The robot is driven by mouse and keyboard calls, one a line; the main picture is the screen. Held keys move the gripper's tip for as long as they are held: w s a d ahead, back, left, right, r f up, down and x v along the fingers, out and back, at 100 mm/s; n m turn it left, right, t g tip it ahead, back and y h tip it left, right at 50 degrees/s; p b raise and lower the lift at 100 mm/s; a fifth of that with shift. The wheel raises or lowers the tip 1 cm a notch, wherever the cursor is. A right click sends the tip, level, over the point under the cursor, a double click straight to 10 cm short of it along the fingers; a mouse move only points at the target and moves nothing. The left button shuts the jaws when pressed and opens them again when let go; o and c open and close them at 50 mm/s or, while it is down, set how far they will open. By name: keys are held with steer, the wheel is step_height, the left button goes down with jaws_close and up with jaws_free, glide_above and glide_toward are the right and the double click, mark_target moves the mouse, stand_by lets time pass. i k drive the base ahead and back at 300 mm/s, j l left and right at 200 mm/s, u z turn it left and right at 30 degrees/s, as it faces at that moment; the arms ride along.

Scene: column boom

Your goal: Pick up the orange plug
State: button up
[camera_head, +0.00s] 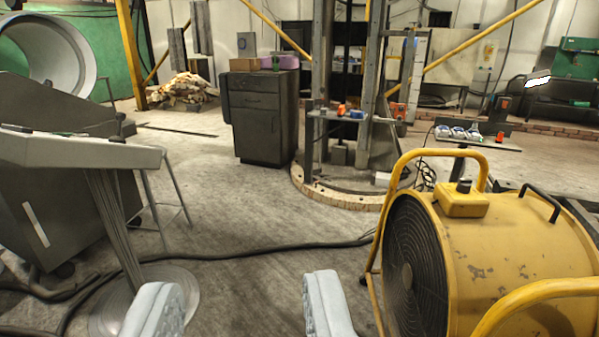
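Several small orange things are in view, and I cannot tell for sure which is the plug. A small orange object (342,110) stands on a small grey shelf (322,115) by the column, beside a blue item. Another small orange-red object (500,136) is at the right end of a dark stand.
A large yellow drum fan (500,255) fills the right foreground. Black cables (270,248) cross the floor. A dark drawer cabinet (262,120) stands left of the column, which has a curved brick edge (340,200). The middle floor is otherwise clear.

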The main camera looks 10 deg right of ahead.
mark_target(499, 140)
steer(key=i+j+u, duration=0.25)
steer(key=i, duration=0.2)
steer(key=i+u, duration=0.3)
steer(key=i+z, duration=0.4)
steer(key=i, duration=0.2)
steer(key=i+j+z, duration=0.4)
steer(key=i, duration=0.2)
steer(key=i+l, duration=0.15)
steer(key=i, duration=0.6)
steer(key=i+l+z, duration=0.1)
steer(key=i, duration=0.6)
steer(key=i+z, duration=0.25)
steer(key=i, duration=0.25)
steer(key=i+j+z, duration=0.1)
steer(key=i+z, duration=0.15)
steer(key=i, duration=0.3)
steer(key=i+j+z, duration=0.2)
steer(key=i, duration=0.3)
steer(key=i+l+z, duration=0.2)
steer(key=i+z, duration=0.15)
steer(key=z, duration=0.15)
steer(key=i+z, duration=0.7)
steer(key=z, duration=0.25)
steer(key=i+l+z, duration=0.1)
steer(key=i, duration=0.45)
steer(key=i+l+z, duration=0.1)
steer(key=i, duration=0.4)
